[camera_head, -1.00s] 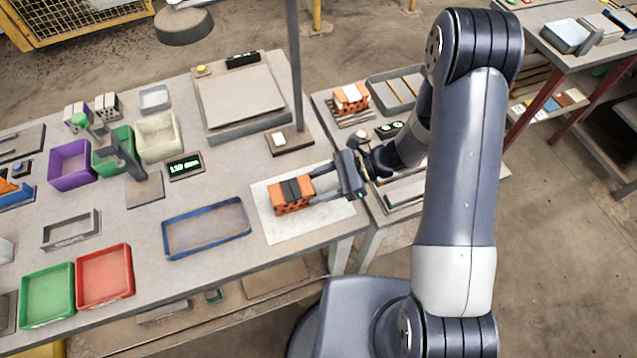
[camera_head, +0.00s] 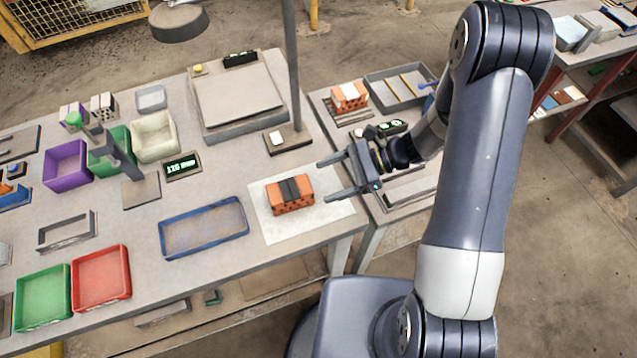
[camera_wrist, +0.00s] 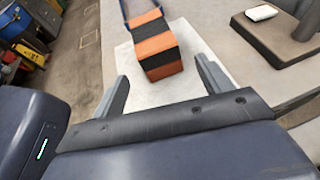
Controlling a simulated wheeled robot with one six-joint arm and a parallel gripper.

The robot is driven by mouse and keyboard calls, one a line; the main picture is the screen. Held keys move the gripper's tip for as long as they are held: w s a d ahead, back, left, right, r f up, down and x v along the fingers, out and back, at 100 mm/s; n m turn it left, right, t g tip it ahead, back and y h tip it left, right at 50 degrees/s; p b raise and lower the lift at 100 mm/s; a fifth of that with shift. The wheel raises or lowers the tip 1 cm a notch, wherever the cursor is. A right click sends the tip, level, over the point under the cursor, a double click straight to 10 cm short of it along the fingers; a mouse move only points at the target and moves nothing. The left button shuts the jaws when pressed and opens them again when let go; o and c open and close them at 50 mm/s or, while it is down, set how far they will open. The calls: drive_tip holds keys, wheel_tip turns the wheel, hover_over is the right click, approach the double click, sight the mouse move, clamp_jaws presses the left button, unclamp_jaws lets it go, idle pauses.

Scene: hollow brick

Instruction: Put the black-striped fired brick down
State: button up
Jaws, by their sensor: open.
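The black-striped fired brick (camera_head: 290,194) is orange with black bands and rests on a pale sheet (camera_head: 327,214) near the front right of the table. In the wrist view the brick (camera_wrist: 155,47) lies ahead of my fingers, on the pale sheet (camera_wrist: 150,95). My gripper (camera_head: 327,180) is open and empty, just right of the brick and clear of it. Its two fingers also show in the wrist view (camera_wrist: 162,84), apart, with nothing between them.
A blue-rimmed tray (camera_head: 204,228) lies left of the sheet. A post on a dark base (camera_head: 288,139) stands behind the brick. Another orange brick (camera_head: 349,97) sits on the side table, near a grey tray (camera_head: 398,88). Red (camera_head: 101,279) and green bins (camera_head: 42,298) stand front left.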

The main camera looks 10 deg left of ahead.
drive_tip(key=b+v, duration=0.1)
drive_tip(key=v, duration=0.7)
